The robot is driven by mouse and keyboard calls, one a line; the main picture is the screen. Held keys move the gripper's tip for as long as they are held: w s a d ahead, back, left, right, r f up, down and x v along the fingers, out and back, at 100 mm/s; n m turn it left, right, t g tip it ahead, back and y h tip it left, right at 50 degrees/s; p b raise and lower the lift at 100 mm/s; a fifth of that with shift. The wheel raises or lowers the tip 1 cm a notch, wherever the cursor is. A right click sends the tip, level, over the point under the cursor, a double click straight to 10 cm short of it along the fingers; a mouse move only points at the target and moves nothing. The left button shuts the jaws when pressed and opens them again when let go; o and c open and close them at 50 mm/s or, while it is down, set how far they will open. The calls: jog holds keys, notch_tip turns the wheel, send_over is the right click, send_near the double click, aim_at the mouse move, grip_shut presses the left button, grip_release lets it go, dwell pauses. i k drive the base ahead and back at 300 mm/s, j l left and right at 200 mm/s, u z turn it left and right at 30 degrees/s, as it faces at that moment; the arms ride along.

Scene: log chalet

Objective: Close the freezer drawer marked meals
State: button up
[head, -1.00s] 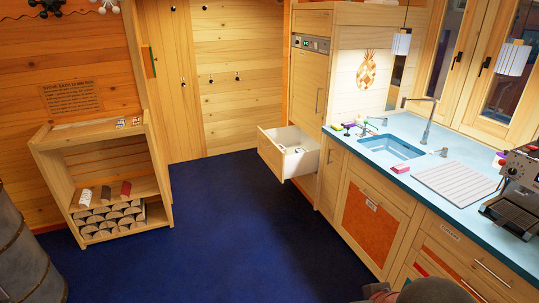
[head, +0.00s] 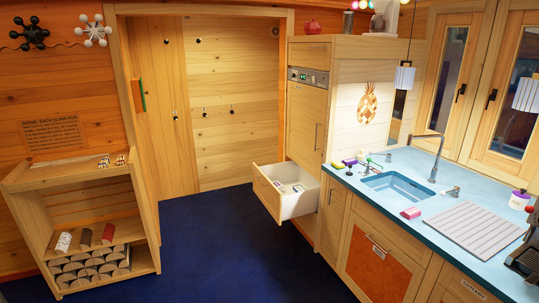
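An open drawer (head: 298,205) with white inner walls and a wooden front (head: 267,193) sticks out to the left from the tall wooden cabinet (head: 305,118). A few small pale items (head: 290,188) lie inside it. I cannot read any marking on the drawer front from this angle. A control panel (head: 308,76) with a green display sits higher on the same cabinet. My gripper is not in the head view now.
Blue floor (head: 220,240) lies clear in front of the drawer. A wooden shelf with logs (head: 145,215) stands at the left. The counter (head: 445,195) with a sink (head: 392,184) runs along the right.

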aim_at(287, 204)
jog(key=i, duration=2.3)
jog(key=i+z, duration=0.1)
jog(key=i, duration=0.6)
jog(key=i+j, duration=0.15)
jog(key=i, duration=0.55)
jog(key=i+j+z, duration=0.15)
jog(key=i, duration=0.55)
